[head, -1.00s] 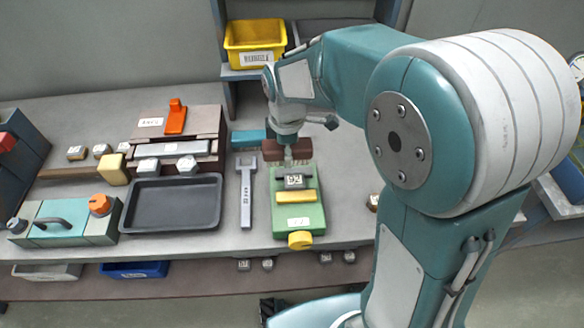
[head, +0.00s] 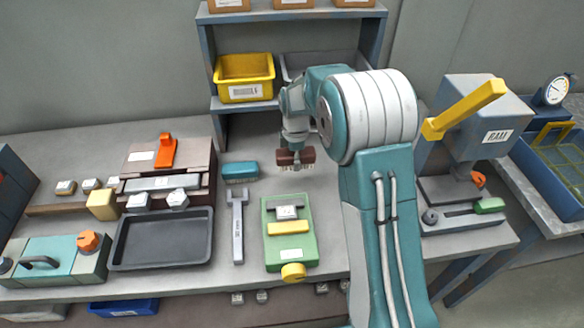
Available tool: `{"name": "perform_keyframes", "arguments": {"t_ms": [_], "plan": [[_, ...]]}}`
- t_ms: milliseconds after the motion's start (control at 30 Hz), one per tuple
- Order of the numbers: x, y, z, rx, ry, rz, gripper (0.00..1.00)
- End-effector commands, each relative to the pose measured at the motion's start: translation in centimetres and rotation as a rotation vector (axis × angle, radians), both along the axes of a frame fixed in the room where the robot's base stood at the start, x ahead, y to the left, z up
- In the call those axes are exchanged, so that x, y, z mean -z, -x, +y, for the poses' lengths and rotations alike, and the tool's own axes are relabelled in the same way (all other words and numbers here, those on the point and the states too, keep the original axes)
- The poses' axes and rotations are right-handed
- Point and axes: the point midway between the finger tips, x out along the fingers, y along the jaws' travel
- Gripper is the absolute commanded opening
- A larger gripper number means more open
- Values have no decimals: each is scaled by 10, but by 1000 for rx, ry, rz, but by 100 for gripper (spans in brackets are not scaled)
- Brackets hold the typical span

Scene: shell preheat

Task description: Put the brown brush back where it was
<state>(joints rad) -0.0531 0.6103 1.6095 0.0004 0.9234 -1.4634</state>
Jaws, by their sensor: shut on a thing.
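The brown brush (head: 307,155) is in my gripper (head: 296,150), seen in the head view. My gripper is shut on it from above, and bristles show under its block. The brush is behind the green device and to the right of a teal brush (head: 240,171), apart from both. Whether its bristles touch the table cannot be told. The gripper hides the middle of the brush.
A green device (head: 288,240) and a grey wrench (head: 237,225) lie in front. A black tray (head: 160,240) is on the left. A press with a yellow lever (head: 465,108) stands right. A shelf with a yellow bin (head: 245,78) is behind. Bare table surrounds the brush.

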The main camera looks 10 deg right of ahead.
Motion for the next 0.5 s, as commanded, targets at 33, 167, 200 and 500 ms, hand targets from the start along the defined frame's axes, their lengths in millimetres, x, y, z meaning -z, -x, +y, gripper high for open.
{"name": "perform_keyframes", "arguments": {"t_ms": [33,167,200,500], "plan": [[10,-7,0,0,0,3,12],[29,-23,1,0,0,1,12],[33,-26,2,0,0,0,12],[55,-38,2,0,1,2,12]]}}
